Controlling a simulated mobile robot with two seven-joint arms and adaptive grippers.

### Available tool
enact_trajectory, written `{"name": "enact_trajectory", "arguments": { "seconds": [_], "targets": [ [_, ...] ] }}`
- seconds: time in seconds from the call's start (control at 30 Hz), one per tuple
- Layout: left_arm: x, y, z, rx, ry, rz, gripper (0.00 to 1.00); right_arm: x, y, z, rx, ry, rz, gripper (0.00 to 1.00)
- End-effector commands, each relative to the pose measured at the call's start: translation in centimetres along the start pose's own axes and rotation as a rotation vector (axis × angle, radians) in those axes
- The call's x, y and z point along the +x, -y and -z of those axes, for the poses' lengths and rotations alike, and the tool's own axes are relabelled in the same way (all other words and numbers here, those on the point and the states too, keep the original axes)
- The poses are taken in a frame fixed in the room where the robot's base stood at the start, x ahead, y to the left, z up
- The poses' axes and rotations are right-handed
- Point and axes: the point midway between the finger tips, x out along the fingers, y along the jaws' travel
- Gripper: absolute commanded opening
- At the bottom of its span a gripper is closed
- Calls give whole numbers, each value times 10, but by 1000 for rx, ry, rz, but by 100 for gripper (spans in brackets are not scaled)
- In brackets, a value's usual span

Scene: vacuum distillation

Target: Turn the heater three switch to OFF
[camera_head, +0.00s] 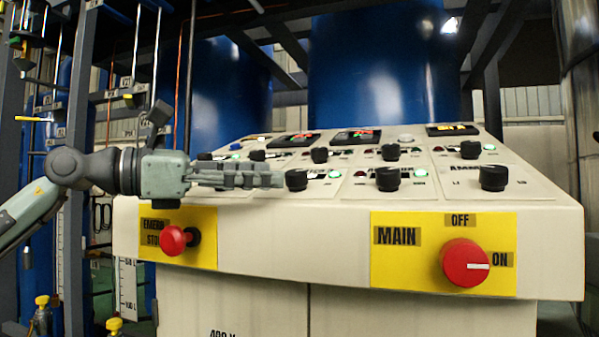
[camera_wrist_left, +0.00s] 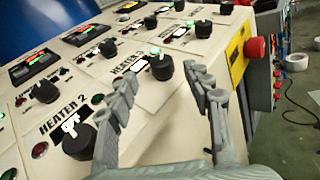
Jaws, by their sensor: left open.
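The heater three switch is a black round knob on the sloped panel, next to the HEATER 3 label (camera_wrist_left: 128,65) in the left wrist view. The knob (camera_wrist_left: 162,67) lies beyond and between my fingertips there, with a lit green lamp beside it. In the head view, it appears to be the front-row knob (camera_head: 297,179) just right of my left fingertips. My left gripper (camera_head: 276,179) reaches in from the left over the panel's front part. Its fingers (camera_wrist_left: 165,95) are apart and empty, and not touching this knob as far as I can tell. The knob's pointer is unreadable.
The heater 2 knob (camera_wrist_left: 79,140) is close beside my left finger. Another front-row knob (camera_head: 388,179) stands farther right. Below are the red emergency stop (camera_head: 173,240) and the red MAIN switch (camera_head: 465,263), pointing to ON. Space above the panel is free.

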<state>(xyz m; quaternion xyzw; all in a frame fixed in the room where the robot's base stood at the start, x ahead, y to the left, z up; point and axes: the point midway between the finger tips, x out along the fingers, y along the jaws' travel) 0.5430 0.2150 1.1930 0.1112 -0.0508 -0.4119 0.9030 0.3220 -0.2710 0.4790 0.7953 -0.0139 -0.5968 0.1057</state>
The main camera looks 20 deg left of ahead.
Motion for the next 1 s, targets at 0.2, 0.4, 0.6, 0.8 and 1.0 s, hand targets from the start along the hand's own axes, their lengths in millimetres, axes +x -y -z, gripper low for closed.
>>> {"name": "enact_trajectory", "arguments": {
  "seconds": [0.2, 0.4, 0.6, 0.8, 1.0],
  "targets": [
    [37, 1, -4, 0, 2, 5, 50, 25, 5, -2, -1, 11, 16, 100],
    [57, 1, -2, -1, 3, 2, 50, 39, 8, -5, -1, 14, 24, 100],
    [61, 1, 0, -1, 2, 1, 50, 43, 9, -5, -1, 13, 26, 100],
    [60, 1, 0, -1, 2, 1, 40, 42, 9, -5, -1, 13, 26, 100],
    [60, 1, 0, -1, 2, 1, 16, 42, 9, -5, -1, 13, 25, 100]
  ]
}}
